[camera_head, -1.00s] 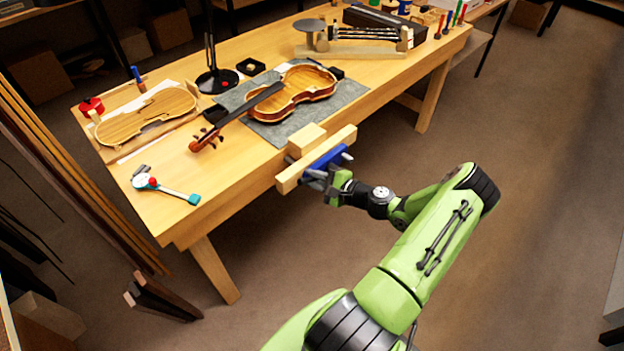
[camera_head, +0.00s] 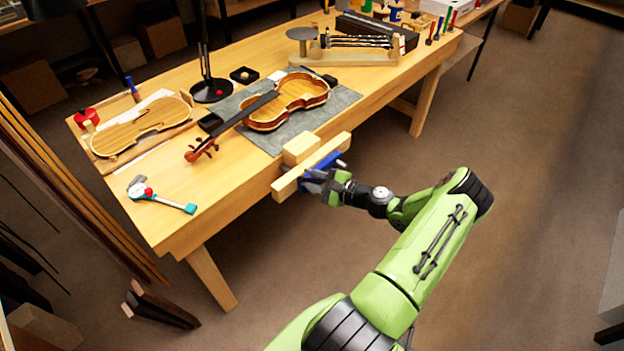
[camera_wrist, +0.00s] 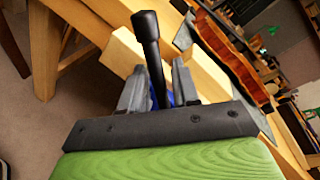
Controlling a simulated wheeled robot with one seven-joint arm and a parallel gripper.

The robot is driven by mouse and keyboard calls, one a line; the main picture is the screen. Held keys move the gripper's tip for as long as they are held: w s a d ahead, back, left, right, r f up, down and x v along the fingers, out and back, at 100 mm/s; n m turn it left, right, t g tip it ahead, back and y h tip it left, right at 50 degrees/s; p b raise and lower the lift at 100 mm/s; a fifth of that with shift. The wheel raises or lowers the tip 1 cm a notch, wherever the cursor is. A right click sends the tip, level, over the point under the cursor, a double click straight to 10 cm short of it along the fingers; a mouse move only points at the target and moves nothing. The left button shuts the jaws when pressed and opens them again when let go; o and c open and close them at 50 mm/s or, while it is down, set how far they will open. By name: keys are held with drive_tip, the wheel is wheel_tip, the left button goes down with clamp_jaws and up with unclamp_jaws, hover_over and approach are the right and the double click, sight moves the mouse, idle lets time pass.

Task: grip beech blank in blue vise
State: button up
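The beech blank (camera_head: 301,149) is a pale block at the front edge of the bench, behind the long wooden jaw (camera_head: 290,183) of the blue vise (camera_head: 324,163). I cannot tell whether the jaw touches it. My gripper (camera_head: 313,184) is at the front of the vise, on its outer side. In the wrist view, its two grey fingers (camera_wrist: 157,90) stand apart on either side of a black bar with a knobbed end (camera_wrist: 146,28), apparently the vise handle. A gap shows beside the bar. The wooden jaw (camera_wrist: 205,80) and a little blue show beyond the fingers.
A violin (camera_head: 290,103) lies on a grey mat (camera_head: 343,97) just behind the vise. A violin plate (camera_head: 140,128) and a teal-handled tool (camera_head: 175,205) lie at the left of the bench (camera_head: 235,195). The floor in front is clear around my arm.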

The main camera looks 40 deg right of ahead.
drive_tip(key=shift+o, duration=0.2)
drive_tip(key=p+v, duration=0.1)
drive_tip(key=v, duration=1.4)
drive_tip(key=shift+s+p, duration=0.3)
drive_tip(key=shift+s, duration=0.05)
drive_tip(key=w+a+r+n+g+p, duration=0.1)
drive_tip(key=w+a+r+n+g, duration=0.3)
drive_tip(key=a+r+n+g, duration=0.45)
drive_tip(key=w+a+r+n+g+p, duration=0.1)
drive_tip(key=w+a+r+n+g, duration=0.4)
drive_tip(key=a, duration=0.6)
drive_tip(key=s+a+r+n+t+h+p, duration=0.1)
drive_tip(key=s+a+r+n+t+h, duration=0.2)
drive_tip(key=s+a+r+n, duration=0.7)
drive_tip(key=s+a+r, duration=0.3)
drive_tip(key=s+r, duration=0.1)
drive_tip(key=shift+h+p, duration=0.3)
